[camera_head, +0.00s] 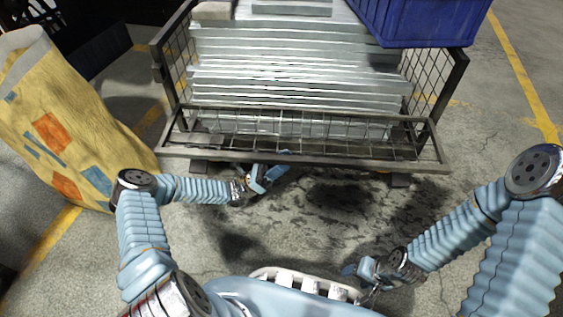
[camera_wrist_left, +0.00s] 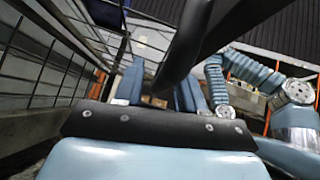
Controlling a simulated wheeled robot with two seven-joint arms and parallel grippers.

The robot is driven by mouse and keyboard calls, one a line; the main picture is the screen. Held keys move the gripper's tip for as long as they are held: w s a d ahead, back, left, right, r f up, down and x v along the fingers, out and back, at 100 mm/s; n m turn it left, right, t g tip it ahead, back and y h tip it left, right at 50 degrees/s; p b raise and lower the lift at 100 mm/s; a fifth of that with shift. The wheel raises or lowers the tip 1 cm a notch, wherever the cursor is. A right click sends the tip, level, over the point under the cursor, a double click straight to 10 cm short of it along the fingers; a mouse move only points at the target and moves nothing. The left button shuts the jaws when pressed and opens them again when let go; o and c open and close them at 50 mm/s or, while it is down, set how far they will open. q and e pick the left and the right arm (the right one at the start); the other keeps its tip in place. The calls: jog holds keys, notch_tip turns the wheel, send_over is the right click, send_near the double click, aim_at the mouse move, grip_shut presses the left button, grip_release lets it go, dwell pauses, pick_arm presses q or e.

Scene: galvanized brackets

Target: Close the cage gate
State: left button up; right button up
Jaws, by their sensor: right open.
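The wire cage (camera_head: 437,90) stands ahead, loaded with galvanized brackets (camera_head: 295,70). Its mesh gate (camera_head: 300,150) is at the front, folded down and tilted outward, with its lower rail low over the floor. My left gripper (camera_head: 270,176) is at that front rail, left of its middle. In the left wrist view its blue fingers (camera_wrist_left: 158,92) stand apart, and a dark bar (camera_wrist_left: 185,55) crosses close to them. I cannot tell whether they grip it. My right gripper (camera_head: 362,274) is open and empty at the lower right, apart from the gate.
A blue crate (camera_head: 420,22) sits on top of the load at the back right. A large yellow patterned sack (camera_head: 60,120) stands left of the cage, close to my left arm. Stained concrete floor (camera_head: 330,215) lies clear before the gate.

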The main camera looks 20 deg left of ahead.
pick_arm(q)
grip_shut()
dwell(0.3)
